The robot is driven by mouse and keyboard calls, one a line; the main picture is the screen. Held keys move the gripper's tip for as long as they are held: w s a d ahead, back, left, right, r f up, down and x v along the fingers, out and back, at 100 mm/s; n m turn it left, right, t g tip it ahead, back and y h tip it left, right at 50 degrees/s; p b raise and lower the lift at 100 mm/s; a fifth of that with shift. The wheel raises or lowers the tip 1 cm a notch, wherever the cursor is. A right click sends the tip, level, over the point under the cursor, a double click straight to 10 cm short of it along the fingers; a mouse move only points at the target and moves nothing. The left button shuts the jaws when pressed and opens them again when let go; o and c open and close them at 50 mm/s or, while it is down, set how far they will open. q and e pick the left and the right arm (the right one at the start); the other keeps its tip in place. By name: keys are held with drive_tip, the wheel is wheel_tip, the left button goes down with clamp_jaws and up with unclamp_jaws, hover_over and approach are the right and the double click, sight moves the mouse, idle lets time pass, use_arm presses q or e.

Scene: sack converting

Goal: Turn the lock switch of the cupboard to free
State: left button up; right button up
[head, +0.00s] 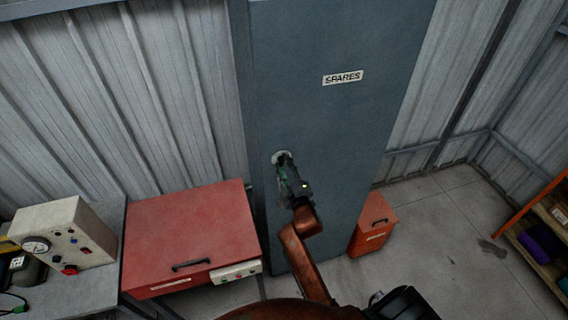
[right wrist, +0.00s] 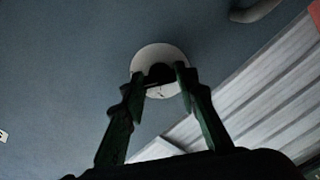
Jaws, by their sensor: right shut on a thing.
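The tall blue-grey cupboard (head: 325,130) marked SPARES stands in the middle of the head view. Its lock switch is a round pale plate (head: 279,156) with a dark knob, low on the left side of the door. In the right wrist view the plate (right wrist: 146,58) and the dark knob (right wrist: 160,73) lie between my fingertips. My right gripper (head: 285,164) reaches up to the lock, and its green fingers (right wrist: 158,80) are shut on the knob. The fingers partly hide the plate and its markings. My left gripper is not in view.
A red chest (head: 190,235) with a black handle stands left of the cupboard. A bench with a gauge box (head: 62,235) is at far left. A small orange bin (head: 374,225) stands right of the cupboard. A curved grey handle (right wrist: 256,11) shows in the wrist view.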

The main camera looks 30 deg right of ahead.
drive_tip(key=shift+m+p, duration=0.3)
drive_tip(key=shift+m, duration=0.8)
drive_tip(key=o, duration=1.1)
drive_tip(key=shift+o, duration=0.2)
drive_tip(key=v, duration=0.7)
drive_tip(key=shift+s, duration=0.3)
